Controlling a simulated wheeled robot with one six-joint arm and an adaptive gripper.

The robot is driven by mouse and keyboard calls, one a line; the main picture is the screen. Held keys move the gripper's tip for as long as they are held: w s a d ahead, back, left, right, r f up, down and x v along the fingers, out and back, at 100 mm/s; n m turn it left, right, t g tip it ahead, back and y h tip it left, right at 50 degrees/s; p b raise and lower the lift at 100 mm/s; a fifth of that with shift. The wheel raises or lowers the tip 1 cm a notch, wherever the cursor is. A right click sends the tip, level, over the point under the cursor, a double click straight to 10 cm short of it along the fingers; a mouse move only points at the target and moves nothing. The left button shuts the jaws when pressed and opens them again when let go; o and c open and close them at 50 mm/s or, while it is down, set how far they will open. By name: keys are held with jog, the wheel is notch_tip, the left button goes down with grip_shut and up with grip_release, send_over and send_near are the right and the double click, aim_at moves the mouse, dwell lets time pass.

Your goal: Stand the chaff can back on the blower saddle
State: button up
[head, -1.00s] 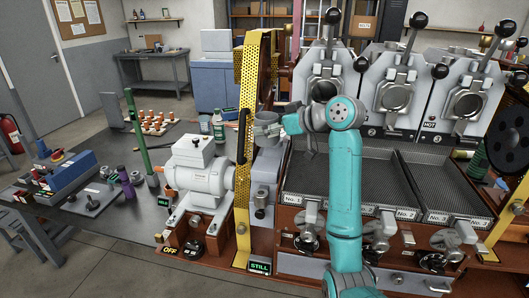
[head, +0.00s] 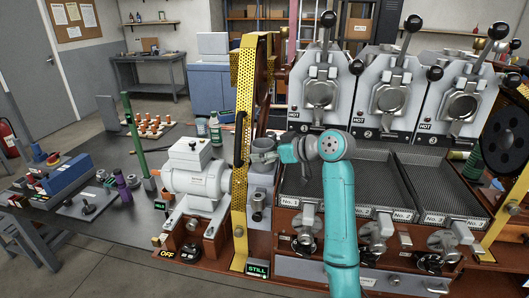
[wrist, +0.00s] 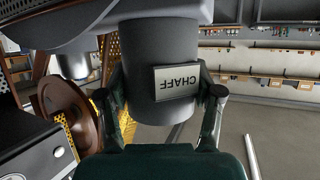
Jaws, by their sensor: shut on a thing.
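The chaff can (wrist: 150,62) is a grey cylinder with a "CHAFF" label, which reads upside down in the wrist view. My gripper (wrist: 160,100) is shut on it, one finger on each side. In the head view my gripper (head: 280,153) comes in from the right, and the small grey can (head: 262,146) is at its tip. Directly below the can is a grey upright part of the blower (head: 260,182), which looks like the saddle. The can looks upright and very near this part. I cannot tell whether they touch.
A yellow perforated guard (head: 242,140) stands close to the left of the can, with a white motor (head: 195,185) beyond it. Mesh trays (head: 375,185) and hot roaster heads (head: 390,100) are to the right. A green post (head: 135,135) stands further left.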

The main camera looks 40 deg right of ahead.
jog(key=o, duration=1.3)
jog(key=shift+r, duration=0.15)
jog(key=v, duration=0.7)
jog(key=shift+s, duration=0.25)
jog(key=shift+w, duration=0.1)
